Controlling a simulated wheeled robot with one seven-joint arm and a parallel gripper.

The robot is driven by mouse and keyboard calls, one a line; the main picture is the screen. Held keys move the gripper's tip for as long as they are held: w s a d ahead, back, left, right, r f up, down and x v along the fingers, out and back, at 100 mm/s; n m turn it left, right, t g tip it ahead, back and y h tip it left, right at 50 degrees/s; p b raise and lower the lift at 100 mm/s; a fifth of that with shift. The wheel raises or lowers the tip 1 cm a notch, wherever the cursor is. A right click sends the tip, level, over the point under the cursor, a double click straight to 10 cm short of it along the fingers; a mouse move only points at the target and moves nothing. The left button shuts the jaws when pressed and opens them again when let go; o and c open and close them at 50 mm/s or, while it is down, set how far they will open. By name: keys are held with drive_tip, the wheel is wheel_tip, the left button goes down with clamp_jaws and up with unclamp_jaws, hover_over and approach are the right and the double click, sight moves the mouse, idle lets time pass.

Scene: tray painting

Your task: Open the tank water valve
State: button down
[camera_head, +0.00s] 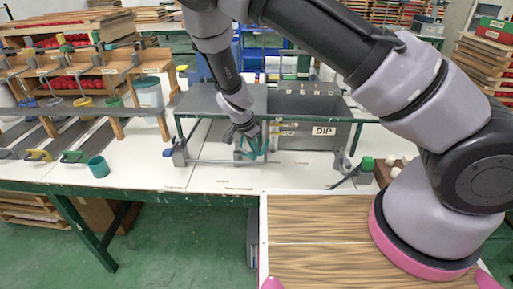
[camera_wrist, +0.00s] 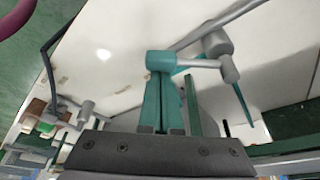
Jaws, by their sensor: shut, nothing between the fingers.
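The grey tank (camera_head: 340,105) with a DIP label stands on the white table. A grey pipe (camera_head: 212,161) runs along the table in front of it, towards my gripper. My gripper (camera_head: 252,148) is low over the table, left of the DIP label. In the wrist view my gripper (camera_wrist: 167,80) has its teal fingers together, with nothing between them.
A green-capped item (camera_head: 366,163) and grey lever-like fittings (camera_head: 341,165) are at the right of the table. Wooden racks (camera_head: 80,70) fill the left. The front table strip is mostly clear.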

drive_tip(key=m, duration=0.1)
drive_tip(key=s+a+m, duration=0.1)
drive_tip(key=shift+s+a+m+g+h, duration=0.15)
drive_tip(key=shift+s+m+g+h, duration=0.15)
drive_tip(key=shift+m, duration=0.1)
drive_tip(key=shift+s+a+m+g+h, duration=0.1)
drive_tip(key=shift+s+a+m+g, duration=0.25)
drive_tip(key=shift+a+m, duration=0.45)
drive_tip(key=shift+s+a+m+g+h, duration=0.1)
drive_tip(key=shift+s+a+m+g, duration=0.2)
drive_tip(key=shift+a+m, duration=0.5)
drive_tip(key=shift+s+a+m+g+h, duration=0.1)
drive_tip(key=shift+s+a+m+g, duration=0.25)
drive_tip(key=shift+m, duration=0.75)
drive_tip(key=shift+a, duration=0.1)
